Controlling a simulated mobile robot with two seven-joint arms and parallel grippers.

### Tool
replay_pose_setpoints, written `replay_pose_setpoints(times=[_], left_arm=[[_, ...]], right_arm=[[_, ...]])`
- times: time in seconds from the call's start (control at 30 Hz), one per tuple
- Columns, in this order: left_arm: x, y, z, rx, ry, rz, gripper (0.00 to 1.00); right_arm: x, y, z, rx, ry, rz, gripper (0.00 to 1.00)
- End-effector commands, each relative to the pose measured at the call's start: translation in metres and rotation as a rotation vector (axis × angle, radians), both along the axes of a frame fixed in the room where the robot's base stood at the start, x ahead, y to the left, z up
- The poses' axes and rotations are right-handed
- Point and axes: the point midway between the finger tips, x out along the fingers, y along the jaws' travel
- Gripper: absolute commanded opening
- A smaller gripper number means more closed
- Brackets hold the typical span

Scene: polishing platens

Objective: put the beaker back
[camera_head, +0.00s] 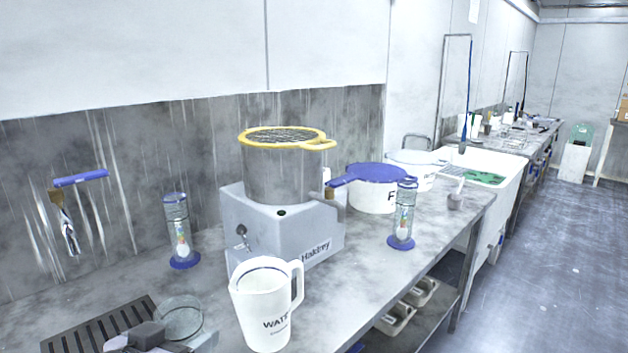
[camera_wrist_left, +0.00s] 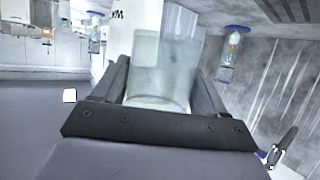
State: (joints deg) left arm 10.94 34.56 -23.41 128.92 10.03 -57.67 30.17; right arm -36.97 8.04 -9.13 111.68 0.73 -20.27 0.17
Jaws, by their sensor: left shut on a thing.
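A small clear glass beaker (camera_head: 180,317) is at the bottom left of the head view, just right of a dark slotted mat on the counter. My left gripper (camera_head: 160,337) comes in from the lower left and is shut on it. In the left wrist view the beaker (camera_wrist_left: 163,68) sits between the two dark fingers (camera_wrist_left: 160,88) and looks empty. I cannot tell whether its base touches the counter. My right gripper is not in view.
A white water jug (camera_head: 265,305) stands close to the right of the beaker. The slotted mat (camera_head: 98,330) lies left. A grey machine (camera_head: 285,225) with a yellow-rimmed pot is behind. Glass cylinders on blue bases (camera_head: 179,230) (camera_head: 402,215) stand at both sides.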

Motion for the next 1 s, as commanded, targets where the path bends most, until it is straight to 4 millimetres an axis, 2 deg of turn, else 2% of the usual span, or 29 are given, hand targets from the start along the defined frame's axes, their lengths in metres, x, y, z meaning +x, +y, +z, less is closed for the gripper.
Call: replay_pose_setpoints(times=[0.03,0.2,0.43,1.0], left_arm=[[-0.011,0.0,-0.008,-0.007,0.007,0.035,0.27],[-0.037,0.009,-0.024,-0.006,0.008,0.158,0.27],[-0.062,0.018,-0.039,-0.002,0.004,0.274,0.27],[-0.058,0.018,-0.041,0.004,0.0,0.265,0.27]], right_arm=[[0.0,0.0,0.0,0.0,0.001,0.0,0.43],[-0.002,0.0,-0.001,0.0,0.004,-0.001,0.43],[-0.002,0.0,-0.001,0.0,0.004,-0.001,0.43],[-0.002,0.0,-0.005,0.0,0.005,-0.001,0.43]])
